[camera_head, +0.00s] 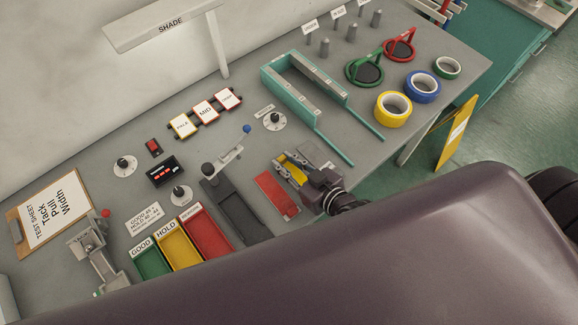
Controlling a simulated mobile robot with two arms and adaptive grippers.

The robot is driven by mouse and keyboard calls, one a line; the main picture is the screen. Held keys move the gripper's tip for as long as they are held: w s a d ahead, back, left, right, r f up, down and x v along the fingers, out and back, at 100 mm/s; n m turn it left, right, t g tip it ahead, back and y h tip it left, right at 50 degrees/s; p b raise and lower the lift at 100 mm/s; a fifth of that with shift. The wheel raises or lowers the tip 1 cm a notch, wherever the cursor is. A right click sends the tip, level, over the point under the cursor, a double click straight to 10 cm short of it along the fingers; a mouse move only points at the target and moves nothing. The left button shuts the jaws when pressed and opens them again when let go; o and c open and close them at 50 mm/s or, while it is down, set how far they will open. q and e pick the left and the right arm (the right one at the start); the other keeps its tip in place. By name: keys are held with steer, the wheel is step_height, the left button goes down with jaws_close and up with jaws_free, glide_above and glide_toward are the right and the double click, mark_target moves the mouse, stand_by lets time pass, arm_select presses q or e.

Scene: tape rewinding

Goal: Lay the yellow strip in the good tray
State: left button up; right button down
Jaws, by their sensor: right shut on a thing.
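The yellow strip (294,172) shows partly between the fingers of my right gripper (288,167), at the table's front middle. The gripper is shut on it, and its fingers and body hide much of it. I cannot tell whether the strip touches the table. The good tray (153,263) is the green, narrow tray at the lower left, labelled GOOD. Its lower end is hidden by my own body. The gripper is well to the right of this tray. My left gripper is not in view.
A yellow HOLD tray (180,248) and a red tray (206,233) stand right of the good tray. A dark trough (237,212) with a lever lies between the trays and the gripper. A red strip (277,194) lies beside the gripper. A teal frame (300,95) stands behind.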

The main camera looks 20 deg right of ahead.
step_height(320, 180, up, 20)
steer(key=shift+d+f+n+g+y+b, duration=0.8)
steer(key=shift+d+f+n+y+b, duration=0.9)
steer(key=shift+f, duration=0.5)
steer(key=s+d+r+n+g+y+b, duration=0.2)
steer(key=s+r+n+g+b, duration=0.1)
steer(key=shift+s+r+n+y, duration=0.1)
steer(key=shift+r+n+y, duration=0.2)
steer(key=shift+y, duration=0.1)
steer(key=shift+f+g, duration=0.1)
steer(key=shift+g, duration=0.2)
